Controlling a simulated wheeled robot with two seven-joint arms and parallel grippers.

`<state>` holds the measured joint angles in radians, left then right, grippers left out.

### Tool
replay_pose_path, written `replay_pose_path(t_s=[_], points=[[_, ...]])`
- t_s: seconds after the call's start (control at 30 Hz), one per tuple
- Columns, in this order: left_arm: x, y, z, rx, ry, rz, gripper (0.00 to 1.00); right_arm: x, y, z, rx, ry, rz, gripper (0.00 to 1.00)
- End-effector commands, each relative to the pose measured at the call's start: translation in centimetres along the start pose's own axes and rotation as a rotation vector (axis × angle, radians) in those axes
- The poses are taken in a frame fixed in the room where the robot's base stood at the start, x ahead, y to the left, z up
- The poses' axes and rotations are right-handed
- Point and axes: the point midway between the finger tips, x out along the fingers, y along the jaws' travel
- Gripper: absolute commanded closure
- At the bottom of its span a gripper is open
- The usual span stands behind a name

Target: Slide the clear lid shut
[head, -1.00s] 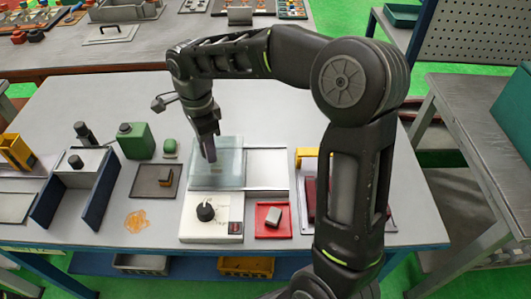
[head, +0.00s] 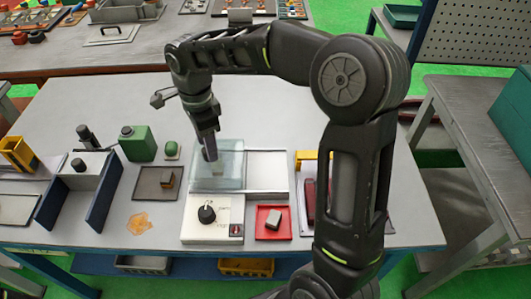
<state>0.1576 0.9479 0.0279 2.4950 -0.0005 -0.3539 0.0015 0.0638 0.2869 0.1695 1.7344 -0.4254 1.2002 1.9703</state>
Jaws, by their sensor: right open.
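The clear lid (head: 230,172) is a see-through, pale bluish cover over the left part of a white machine (head: 210,229) with a black knob (head: 206,214). The flat bed (head: 267,172) to the right of the lid is uncovered. My right gripper (head: 211,157) points down at the lid's left-middle part. Its fingertips are at or just above the lid; I cannot tell whether they touch. It is open, though the finger gap is hard to see from here. My left gripper is not in view.
A red tray (head: 273,231) with a grey block stands right of the knob. A brown tray (head: 148,184), a green canister (head: 138,144) and a blue-sided stand (head: 100,190) are on the left. An orange spill (head: 138,223) lies in front. My right arm hides part of the table's right side.

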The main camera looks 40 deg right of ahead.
Motion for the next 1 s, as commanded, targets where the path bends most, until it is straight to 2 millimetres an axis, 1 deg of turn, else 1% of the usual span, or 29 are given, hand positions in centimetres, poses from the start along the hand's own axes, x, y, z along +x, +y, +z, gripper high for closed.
replay_pose_path(t_s=[0.03,0.1,0.33,1.0], points=[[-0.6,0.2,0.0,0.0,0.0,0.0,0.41,-0.9,0.0,0.0,0.0,0.0,-0.002,0.51],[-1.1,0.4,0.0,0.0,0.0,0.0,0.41,-1.6,0.0,0.0,-0.001,0.0,-0.003,0.51],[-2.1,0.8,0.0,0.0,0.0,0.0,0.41,-3.3,-0.1,0.0,-0.001,0.0,-0.005,0.51],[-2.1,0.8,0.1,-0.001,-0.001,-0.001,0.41,-3.4,-0.1,0.0,-0.001,0.0,-0.006,0.51]])
